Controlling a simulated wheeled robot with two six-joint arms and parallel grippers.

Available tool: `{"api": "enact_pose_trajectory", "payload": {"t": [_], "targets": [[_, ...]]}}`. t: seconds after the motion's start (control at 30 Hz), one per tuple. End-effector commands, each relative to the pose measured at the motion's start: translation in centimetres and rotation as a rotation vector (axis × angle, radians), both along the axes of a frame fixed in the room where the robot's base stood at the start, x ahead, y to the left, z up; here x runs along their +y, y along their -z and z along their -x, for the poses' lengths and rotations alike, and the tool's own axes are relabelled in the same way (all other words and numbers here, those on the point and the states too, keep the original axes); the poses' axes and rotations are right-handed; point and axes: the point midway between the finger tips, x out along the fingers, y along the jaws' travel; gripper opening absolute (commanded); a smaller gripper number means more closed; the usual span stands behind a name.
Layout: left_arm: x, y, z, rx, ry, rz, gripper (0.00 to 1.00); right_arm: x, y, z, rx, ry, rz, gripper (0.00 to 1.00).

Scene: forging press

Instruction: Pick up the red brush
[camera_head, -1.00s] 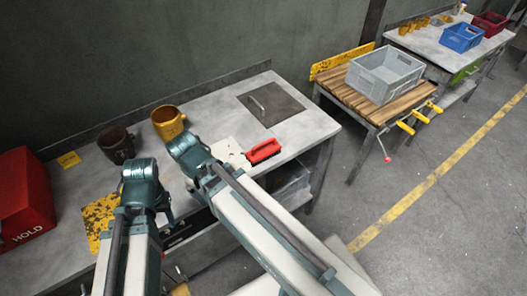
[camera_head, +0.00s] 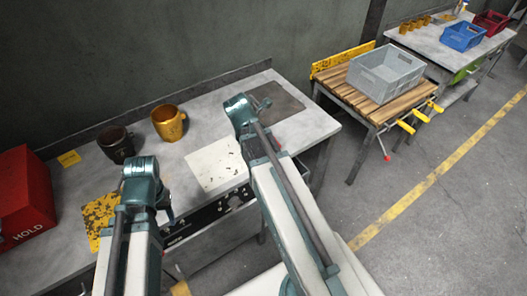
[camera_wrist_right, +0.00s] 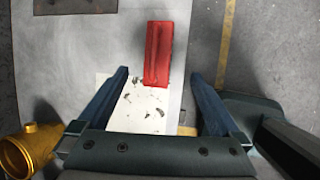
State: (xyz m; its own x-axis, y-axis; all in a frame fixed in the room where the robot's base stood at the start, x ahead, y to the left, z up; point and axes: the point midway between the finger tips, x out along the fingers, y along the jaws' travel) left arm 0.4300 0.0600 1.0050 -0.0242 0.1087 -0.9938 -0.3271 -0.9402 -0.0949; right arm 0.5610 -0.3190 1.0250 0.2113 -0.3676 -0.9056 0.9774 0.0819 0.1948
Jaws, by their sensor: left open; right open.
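The red brush (camera_wrist_right: 158,50) lies on the grey worktop in the right wrist view, its near end over a white stained sheet (camera_wrist_right: 140,112). My right gripper (camera_wrist_right: 159,73) is open and empty, its fingers either side of the brush's near end in the picture. I cannot tell its height above the brush. In the head view my right arm hides nearly all of the brush, leaving a sliver of red, and hides the right fingers. My left gripper (camera_head: 168,210) is open, low at the workbench's front edge, mostly behind its own wrist.
A yellow mug (camera_head: 168,122) and a dark mug (camera_head: 116,146) stand on the workbench left of my right arm. A red box (camera_head: 24,195) marked HOLD is at far left. A dark square plate (camera_head: 285,105) lies behind. A grey crate (camera_head: 385,73) sits on a wooden bench at right.

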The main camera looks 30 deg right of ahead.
Motion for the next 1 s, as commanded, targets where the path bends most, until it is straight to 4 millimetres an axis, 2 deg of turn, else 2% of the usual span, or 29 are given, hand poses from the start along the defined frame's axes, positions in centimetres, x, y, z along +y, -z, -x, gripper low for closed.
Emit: {"api": "enact_pose_trajectory", "payload": {"t": [0.53, 0.67, 0.87, 1.0], "targets": [[0.0, 7.1, 0.0, 0.000, -0.001, 0.000, 0.50, -2.6, 7.1, -1.6, 0.000, 0.004, -0.002, 1.00], [0.0, 7.7, 0.0, 0.000, -0.001, 0.000, 0.50, -3.0, 7.7, -1.8, 0.000, 0.002, -0.001, 1.00], [0.0, 7.7, 0.0, 0.000, -0.001, 0.000, 0.50, -3.1, 7.7, -1.8, -0.001, 0.002, -0.001, 1.00], [0.0, 8.6, 0.0, 0.000, -0.001, 0.000, 0.50, -3.4, 8.6, -2.1, -0.001, 0.002, -0.001, 1.00]]}}
